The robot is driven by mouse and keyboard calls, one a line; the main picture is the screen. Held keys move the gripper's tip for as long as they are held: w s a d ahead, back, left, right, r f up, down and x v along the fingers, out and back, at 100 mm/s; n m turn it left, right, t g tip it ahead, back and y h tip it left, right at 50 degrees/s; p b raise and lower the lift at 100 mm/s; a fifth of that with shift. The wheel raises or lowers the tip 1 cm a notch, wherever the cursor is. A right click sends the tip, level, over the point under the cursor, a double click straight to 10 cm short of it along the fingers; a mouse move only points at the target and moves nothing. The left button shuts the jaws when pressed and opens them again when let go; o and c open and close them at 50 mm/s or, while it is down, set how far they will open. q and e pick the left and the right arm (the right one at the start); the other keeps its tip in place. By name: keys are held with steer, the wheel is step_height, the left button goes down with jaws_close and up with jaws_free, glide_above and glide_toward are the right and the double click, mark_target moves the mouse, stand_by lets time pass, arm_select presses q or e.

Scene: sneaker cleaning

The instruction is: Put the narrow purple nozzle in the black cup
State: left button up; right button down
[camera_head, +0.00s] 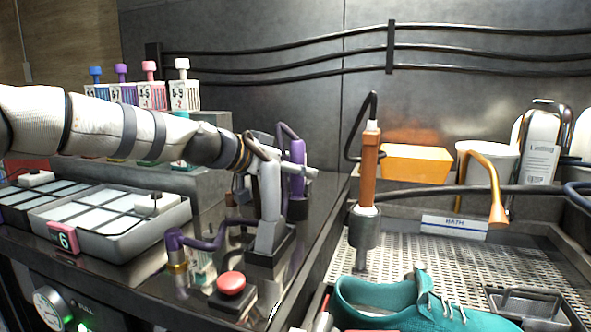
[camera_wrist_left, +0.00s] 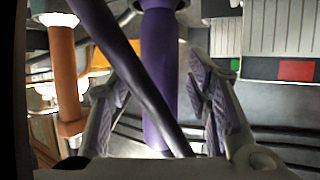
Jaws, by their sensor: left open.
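A slim upright purple piece (camera_head: 297,158), which looks like the narrow purple nozzle, stands behind the front bench with its lower end at a dark cup (camera_head: 298,209). In the left wrist view the purple piece (camera_wrist_left: 160,85) runs between the two ridged fingers, with a dark hose crossing in front of it. My left gripper (camera_head: 294,166) is open around it, and it also shows in the left wrist view (camera_wrist_left: 160,95). Gaps show between finger pads and purple surface. My right gripper is out of view.
A pale grey upright tool (camera_head: 269,205) stands close below my gripper. An orange-handled tool (camera_head: 369,170) stands to the right in a grey cup. A red button (camera_head: 231,284), a compartment tray (camera_head: 120,232) and a teal sneaker (camera_head: 385,303) are nearer.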

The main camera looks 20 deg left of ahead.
arm_select(q)
steer(key=p+v, duration=0.2)
steer(key=v, duration=1)
steer(key=shift+r+p, duration=0.15)
steer(key=shift+p, duration=0.15)
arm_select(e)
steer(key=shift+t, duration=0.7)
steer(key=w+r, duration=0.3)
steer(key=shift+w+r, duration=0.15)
